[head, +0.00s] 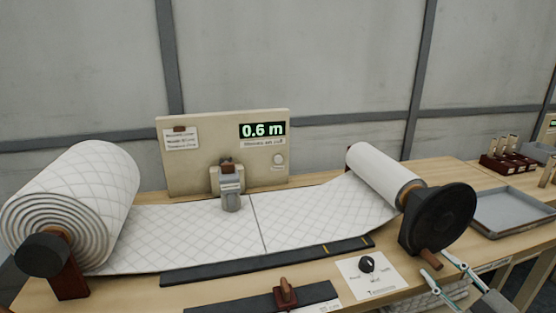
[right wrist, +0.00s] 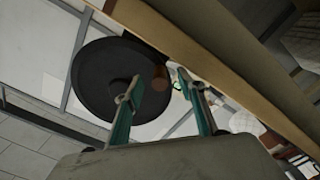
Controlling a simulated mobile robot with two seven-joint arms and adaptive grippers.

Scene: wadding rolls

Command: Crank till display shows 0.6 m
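The display (head: 262,130) on the beige panel reads 0.6 m in green. The crank is a black disc (head: 440,215) at the right end of the small wadding roll (head: 383,172), with a brown handle (head: 429,258) low on its face. The disc (right wrist: 108,80) and handle (right wrist: 160,72) also show in the right wrist view. My right gripper (head: 436,264) is open beside the handle. In the right wrist view its fingers (right wrist: 160,84) are apart, with the handle showing beyond and between the tips; I see no grip on it. My left gripper is not in view.
White quilted wadding (head: 190,235) spans from the large roll (head: 85,200) to the small one. A dial card (head: 370,275) and a dark strip with a brown knob (head: 286,291) lie at the front. A grey tray (head: 510,212) stands to the right.

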